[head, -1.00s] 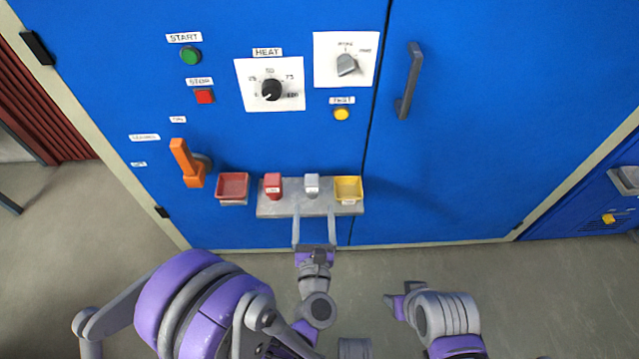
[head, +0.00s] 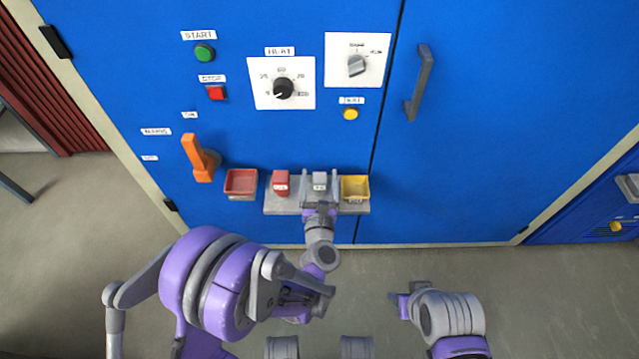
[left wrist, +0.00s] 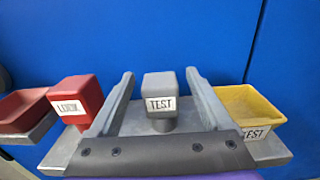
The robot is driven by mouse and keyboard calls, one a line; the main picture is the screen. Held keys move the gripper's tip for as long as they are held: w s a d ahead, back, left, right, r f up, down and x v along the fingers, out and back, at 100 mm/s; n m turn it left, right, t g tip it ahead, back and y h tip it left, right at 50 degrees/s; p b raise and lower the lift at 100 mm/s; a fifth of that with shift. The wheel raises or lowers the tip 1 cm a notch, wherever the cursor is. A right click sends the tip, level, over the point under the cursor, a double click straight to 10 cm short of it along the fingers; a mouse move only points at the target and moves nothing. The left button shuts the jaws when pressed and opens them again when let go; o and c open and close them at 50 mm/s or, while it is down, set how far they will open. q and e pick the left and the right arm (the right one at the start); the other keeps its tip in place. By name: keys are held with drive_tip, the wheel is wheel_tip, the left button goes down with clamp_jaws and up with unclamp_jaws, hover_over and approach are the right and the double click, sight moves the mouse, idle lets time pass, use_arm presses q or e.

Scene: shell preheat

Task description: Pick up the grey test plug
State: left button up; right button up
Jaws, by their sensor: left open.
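The grey test plug (head: 319,180) stands upright on the small grey shelf (head: 284,208) on the blue cabinet front. In the left wrist view the plug (left wrist: 160,98) carries a white TEST label. My left gripper (head: 320,182) is open, with one finger on each side of the plug. In the left wrist view the gripper (left wrist: 160,92) shows a gap between each finger and the plug. My right gripper (head: 402,300) is low in the head view, away from the shelf; its fingers are too small to read.
A red lock plug (head: 281,182) stands left of the grey plug. A red tray (head: 240,182) is further left, and a yellow tray (head: 355,188) is close on the right. An orange lever (head: 196,158), knobs and buttons are on the cabinet.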

use_arm(q)
clamp_jaws()
idle(0.4)
drive_tip(key=shift+r, duration=0.15)
